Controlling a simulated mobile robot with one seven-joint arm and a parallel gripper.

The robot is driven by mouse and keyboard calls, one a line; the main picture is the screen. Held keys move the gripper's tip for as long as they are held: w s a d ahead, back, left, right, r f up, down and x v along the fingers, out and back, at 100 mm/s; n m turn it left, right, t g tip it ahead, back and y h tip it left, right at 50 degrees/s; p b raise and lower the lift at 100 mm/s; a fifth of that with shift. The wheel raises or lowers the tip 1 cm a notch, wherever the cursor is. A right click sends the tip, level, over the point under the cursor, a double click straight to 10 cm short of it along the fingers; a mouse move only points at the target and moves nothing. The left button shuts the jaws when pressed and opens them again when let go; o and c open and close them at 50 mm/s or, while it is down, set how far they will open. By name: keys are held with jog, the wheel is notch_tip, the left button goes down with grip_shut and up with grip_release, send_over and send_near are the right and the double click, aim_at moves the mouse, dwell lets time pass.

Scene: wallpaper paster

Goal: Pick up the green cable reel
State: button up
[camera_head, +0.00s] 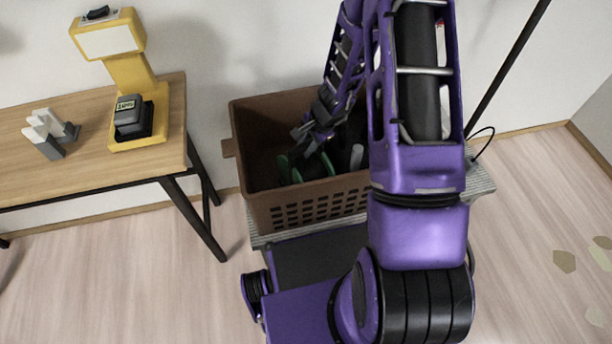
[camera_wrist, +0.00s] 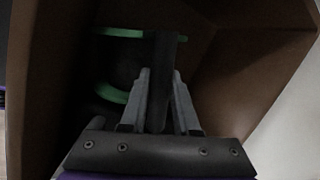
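The green cable reel (camera_head: 297,176) lies inside the brown crate, with green rims and a dark middle. In the wrist view, its green rims (camera_wrist: 112,94) show left of and beyond my fingers, in deep shade. My gripper (camera_head: 303,138) reaches down into the crate at the reel, and my arm hides part of it. In the wrist view, the fingers (camera_wrist: 161,78) stand apart with a dark upright bar between them. I cannot tell whether this bar belongs to the reel or whether the fingers press on it.
The brown crate (camera_head: 300,215) has high walls close around my gripper; its wall (camera_wrist: 245,75) is near on the right. A pale item (camera_head: 356,157) and dark things are in it. A wooden table (camera_head: 85,170) at left holds a yellow device (camera_head: 135,75).

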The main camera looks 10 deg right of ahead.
grip_shut()
dwell(1.0)
